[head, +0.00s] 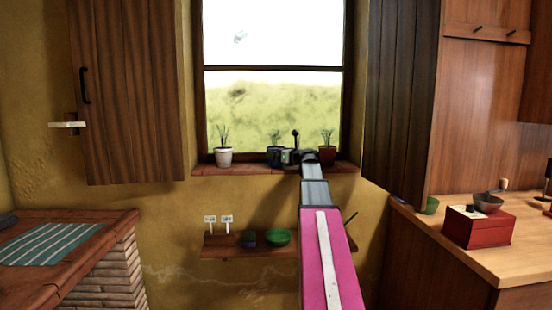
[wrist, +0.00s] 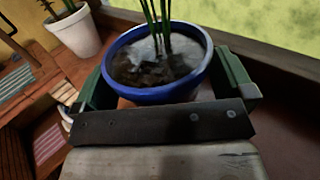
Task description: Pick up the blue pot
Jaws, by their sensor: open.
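The blue pot (wrist: 152,93) holds dark soil and a green plant and stands upright on the window sill. In the head view the blue pot (head: 273,157) is at the middle of the sill, partly hidden by my gripper (head: 287,156). In the wrist view my gripper (wrist: 170,90) is open, with one green finger on each side of the pot. The pot sits between the fingers, close to both. I cannot tell whether either finger touches it.
A white pot (head: 224,156) stands left on the sill (head: 240,170), and a reddish pot (head: 327,154) stands to the right. A shelf (head: 222,249) below holds a green bowl (head: 278,237). Wooden shutters (head: 128,90) flank the window. A red box (head: 478,229) sits on the right counter.

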